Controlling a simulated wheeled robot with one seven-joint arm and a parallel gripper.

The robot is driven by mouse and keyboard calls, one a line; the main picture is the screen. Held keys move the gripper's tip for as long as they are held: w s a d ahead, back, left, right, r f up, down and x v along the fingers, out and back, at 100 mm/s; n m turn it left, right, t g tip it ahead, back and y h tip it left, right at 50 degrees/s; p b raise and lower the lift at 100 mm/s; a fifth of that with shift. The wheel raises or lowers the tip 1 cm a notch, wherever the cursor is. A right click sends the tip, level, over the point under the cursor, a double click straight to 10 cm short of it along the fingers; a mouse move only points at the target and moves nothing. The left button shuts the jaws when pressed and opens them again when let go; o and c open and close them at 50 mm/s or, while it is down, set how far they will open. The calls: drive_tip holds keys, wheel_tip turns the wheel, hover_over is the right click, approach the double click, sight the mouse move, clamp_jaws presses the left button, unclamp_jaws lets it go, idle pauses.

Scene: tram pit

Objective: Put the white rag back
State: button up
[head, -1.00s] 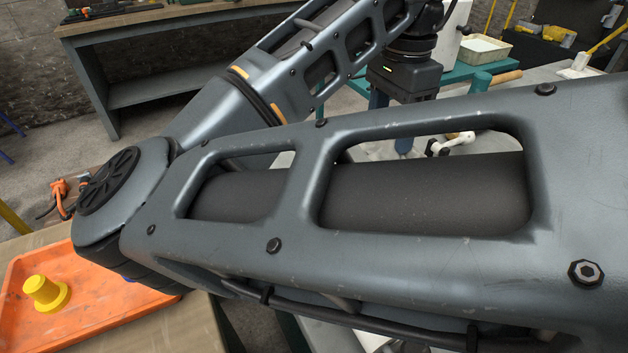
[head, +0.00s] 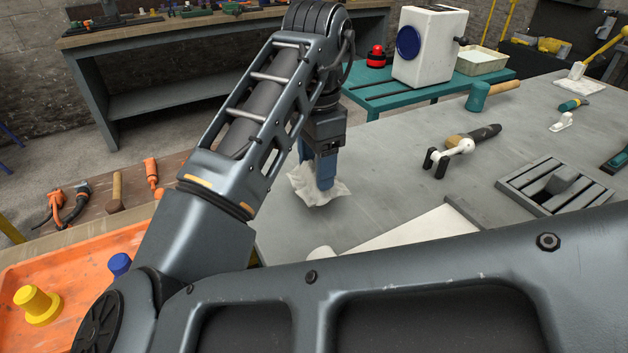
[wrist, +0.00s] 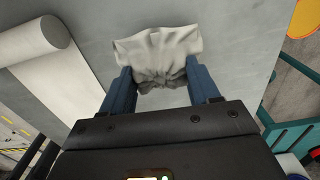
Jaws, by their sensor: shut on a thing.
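The white rag (head: 318,186) is a crumpled cloth at the left part of the grey table. My gripper (head: 325,180) points down at it and its blue fingers are shut on the rag. In the wrist view, the rag (wrist: 158,50) is bunched between the two fingertips of my gripper (wrist: 160,84) and spreads out beyond them. I cannot tell whether the rag touches the table or hangs just above it.
The grey table (head: 375,187) is clear right of the rag. A white roll (wrist: 30,40) with its sheet lies nearby. A black-and-white tool (head: 450,155), a mallet (head: 478,97) and a slotted block (head: 555,187) lie farther right. An orange tray (head: 75,275) with yellow and blue pieces is at left.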

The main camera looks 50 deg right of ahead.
sight(314, 182)
drive_tip(key=shift+w+a+f, duration=0.1)
drive_tip(key=shift+w+f, duration=0.05)
drive_tip(key=shift+f, duration=1.75)
drive_tip(key=shift+f, duration=0.3)
drive_tip(key=o, duration=0.9)
drive_tip(key=shift+r, duration=0.1)
drive_tip(key=shift+o, duration=0.2)
drive_tip(key=r, duration=0.8)
drive_tip(key=shift+s, duration=0.25)
